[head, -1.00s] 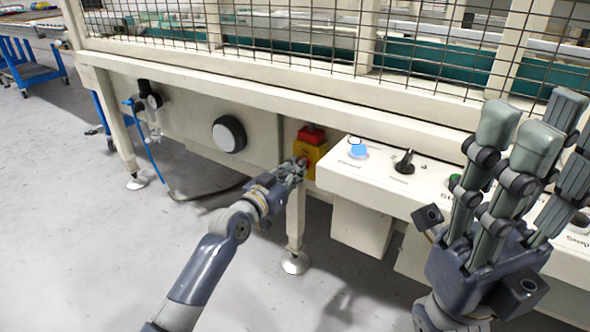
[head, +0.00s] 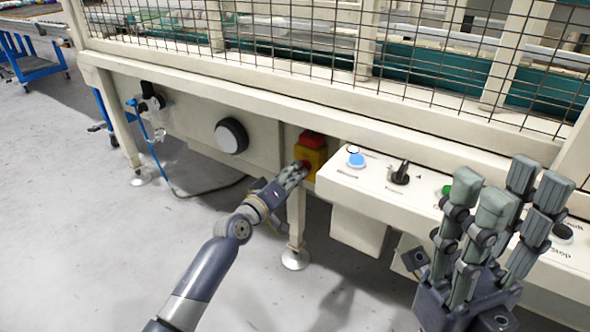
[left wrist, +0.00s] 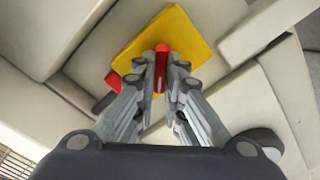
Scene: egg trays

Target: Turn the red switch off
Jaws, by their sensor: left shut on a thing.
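The red switch (left wrist: 161,66) sits on a yellow plate (left wrist: 190,35) in the left wrist view, between my left gripper's fingertips. In the head view the yellow box (head: 311,157) is on the machine's front, with a red block (head: 312,139) on top. My left gripper (head: 300,168) reaches it from the lower left and is shut on the red switch, whose lower part the fingers hide. The switch's exact angle is hard to tell. My right gripper (head: 506,198) is raised at the right, fingers apart and empty, in front of the control panel.
The white control panel (head: 345,182) right of the yellow box carries a blue button (head: 356,160), a black knob (head: 400,173) and a green button (head: 447,190). A machine leg (head: 297,225) stands below the box. Wire mesh lies above.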

